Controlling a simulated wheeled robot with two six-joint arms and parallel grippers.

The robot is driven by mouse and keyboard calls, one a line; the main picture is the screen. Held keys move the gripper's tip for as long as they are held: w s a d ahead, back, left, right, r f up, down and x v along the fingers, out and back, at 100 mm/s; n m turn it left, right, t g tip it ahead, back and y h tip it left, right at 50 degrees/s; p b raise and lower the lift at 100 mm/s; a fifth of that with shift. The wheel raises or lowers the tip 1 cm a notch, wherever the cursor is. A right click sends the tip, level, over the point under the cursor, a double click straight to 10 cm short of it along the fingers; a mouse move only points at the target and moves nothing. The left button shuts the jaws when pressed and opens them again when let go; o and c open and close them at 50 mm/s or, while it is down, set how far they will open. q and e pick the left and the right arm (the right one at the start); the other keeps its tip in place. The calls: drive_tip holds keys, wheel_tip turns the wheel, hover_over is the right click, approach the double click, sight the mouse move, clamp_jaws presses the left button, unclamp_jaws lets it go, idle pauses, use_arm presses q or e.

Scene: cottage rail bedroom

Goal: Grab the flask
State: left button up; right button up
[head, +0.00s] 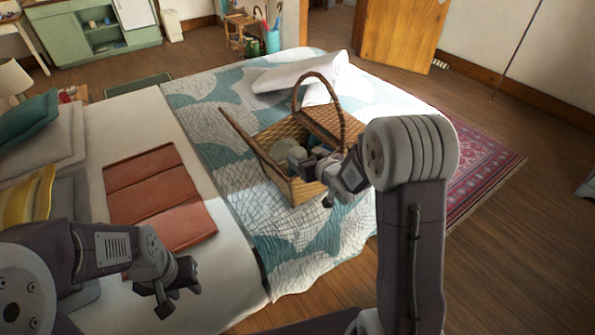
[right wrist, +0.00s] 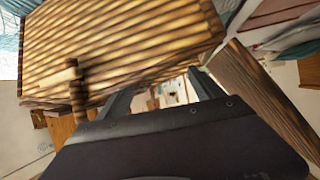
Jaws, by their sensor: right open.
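An open wicker basket (head: 304,190) with an arched handle stands on the bed. A pale round item (head: 284,149) and a dark bluish item (head: 317,146) show inside it. I cannot tell which, if either, is the flask. My right gripper (head: 314,182) is at the basket's near right side, open and holding nothing that I can see. In the right wrist view its fingers (right wrist: 163,93) are spread beside the woven lid (right wrist: 125,45) and the basket wall (right wrist: 258,90); the contents between them are unclear. My left gripper (head: 179,296) is open and empty over the bed's near side.
The bed has a teal-and-white patterned cover (head: 225,140). A folded rust-coloured blanket (head: 157,190) lies left of the basket, and white pillows (head: 300,75) lie behind it. Cushions (head: 30,120) are at the far left. Floor and a red rug (head: 485,165) are at right.

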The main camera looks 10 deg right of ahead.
sight(300, 155)
drive_tip(key=x, duration=0.5)
drive_tip(key=shift+w+a+f, duration=0.1)
drive_tip(key=shift+a+f, duration=0.1)
drive_tip(key=shift+f, duration=0.35)
drive_tip(key=shift+d+f, duration=0.1)
drive_tip(key=c, duration=1.4)
drive_tip(key=shift+w, duration=0.1)
clamp_jaws()
